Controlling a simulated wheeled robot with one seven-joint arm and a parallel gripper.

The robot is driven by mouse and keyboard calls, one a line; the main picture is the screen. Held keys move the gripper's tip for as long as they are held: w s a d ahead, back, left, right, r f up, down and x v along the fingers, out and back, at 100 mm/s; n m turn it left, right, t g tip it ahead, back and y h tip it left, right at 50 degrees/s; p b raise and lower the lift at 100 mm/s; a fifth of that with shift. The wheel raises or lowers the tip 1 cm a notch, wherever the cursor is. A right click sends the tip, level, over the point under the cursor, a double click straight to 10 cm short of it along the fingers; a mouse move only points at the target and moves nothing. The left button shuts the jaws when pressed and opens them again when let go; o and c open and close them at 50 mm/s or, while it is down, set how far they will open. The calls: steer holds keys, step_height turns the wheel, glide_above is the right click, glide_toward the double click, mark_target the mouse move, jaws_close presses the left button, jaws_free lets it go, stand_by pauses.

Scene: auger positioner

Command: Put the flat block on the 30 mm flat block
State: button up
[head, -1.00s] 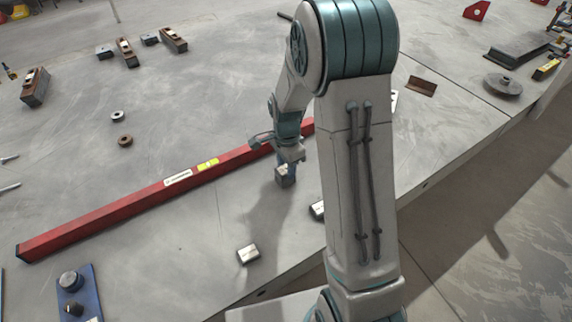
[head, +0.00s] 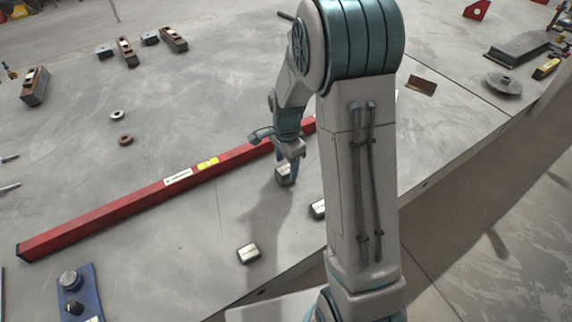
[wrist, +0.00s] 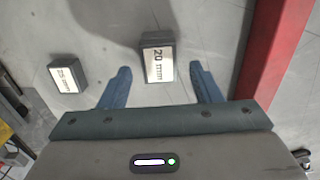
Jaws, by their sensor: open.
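A small dark block with a pale top labelled "20 mm" (wrist: 157,62) lies flat on the table. In the head view it (head: 283,175) is just below my gripper (head: 289,170). In the wrist view my gripper (wrist: 160,70) is open, with one blue finger on each side of this block. A second labelled block (wrist: 67,74) lies to the left in the wrist view; its number is hard to read. The head view shows two other blocks, one (head: 248,253) in the open near the front and one (head: 317,209) partly behind my arm. I cannot read which is 30 mm.
A long red level (head: 130,204) lies just behind the blocks and runs close to the gripper. A blue plate with knobs (head: 79,294) is at the front left. Table between the front block and the level is clear.

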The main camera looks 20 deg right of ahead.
mark_target(286, 169)
step_height(286, 169, up, 10)
steer(key=s+r+n+t, duration=0.1)
steer(key=s+r+n, duration=0.2)
steer(key=s+n, duration=0.4)
steer(key=s+r+n+t, duration=0.1)
steer(key=s+r+n, duration=0.2)
steer(key=s+n, duration=0.4)
steer(key=s, duration=0.7)
steer(key=shift+a+r+t, duration=0.15)
steer(key=shift+r+t, duration=0.25)
